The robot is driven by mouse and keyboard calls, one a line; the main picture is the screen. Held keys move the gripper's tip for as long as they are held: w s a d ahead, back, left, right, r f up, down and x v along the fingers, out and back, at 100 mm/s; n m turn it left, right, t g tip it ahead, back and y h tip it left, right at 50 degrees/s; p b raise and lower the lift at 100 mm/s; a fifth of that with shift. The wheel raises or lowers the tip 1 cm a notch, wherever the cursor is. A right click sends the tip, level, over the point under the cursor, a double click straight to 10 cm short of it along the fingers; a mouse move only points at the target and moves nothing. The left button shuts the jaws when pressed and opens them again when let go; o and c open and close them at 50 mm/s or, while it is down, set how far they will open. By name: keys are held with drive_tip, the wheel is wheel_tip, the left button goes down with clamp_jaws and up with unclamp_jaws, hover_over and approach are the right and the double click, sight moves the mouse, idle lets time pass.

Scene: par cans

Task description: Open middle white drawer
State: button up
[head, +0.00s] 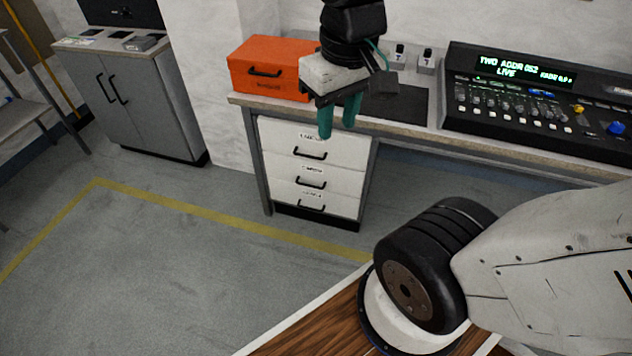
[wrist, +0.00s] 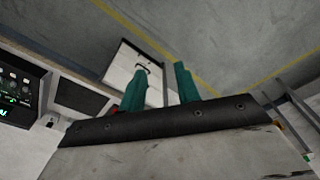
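A white drawer unit stands under the bench in the head view, with three stacked drawers, each with a black bar handle and a small label. The middle white drawer (head: 290,177) looks closed, as do the top drawer (head: 285,146) and the bottom drawer (head: 285,196). My gripper (head: 339,128) has green fingers pointing down, in front of the bench edge and above the drawers in the picture. The fingers are apart with nothing between them. In the wrist view my gripper (wrist: 160,68) also shows open, with part of the drawer unit (wrist: 124,60) beyond the left finger.
An orange toolbox (head: 270,80) and a lighting console (head: 540,105) sit on the bench (head: 410,131). A grey cabinet (head: 150,105) stands at the left. The floor (head: 190,270) before the drawers is clear, marked by a yellow line. A wooden surface (head: 320,325) is at the front.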

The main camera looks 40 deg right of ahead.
sight(308, 185)
drive_tip(key=w+d+f+n, duration=0.1)
drive_tip(key=w+d+f, duration=0.4)
drive_tip(key=w+f, duration=0.6)
drive_tip(key=w+d+f+n, duration=0.1)
drive_tip(key=w+d+f, duration=0.4)
drive_tip(key=w+f, duration=0.55)
drive_tip(key=w+d+f+n+t, duration=0.2)
drive_tip(key=w+d+f, duration=0.1)
drive_tip(key=f, duration=1.1)
drive_tip(key=w+d+f+n+t, duration=0.2)
drive_tip(key=w+d+f+n, duration=0.1)
drive_tip(key=f, duration=1.1)
drive_tip(key=w+d+f+n+t+h, duration=0.1)
drive_tip(key=w+d+f, duration=0.4)
drive_tip(key=f, duration=0.9)
drive_tip(key=shift+w+n+t, duration=0.7)
drive_tip(key=shift+w+t, duration=0.4)
drive_tip(key=w+f+n+t, duration=0.1)
drive_tip(key=w+t, duration=0.1)
drive_tip(key=w+f+n+t, duration=0.2)
drive_tip(key=t, duration=0.1)
drive_tip(key=w+f+n+t, duration=0.1)
drive_tip(key=w+n+t, duration=0.1)
drive_tip(key=shift+w+a+f+t, duration=0.15)
drive_tip(key=shift+f+t, duration=0.15)
drive_tip(key=shift+t, duration=0.1)
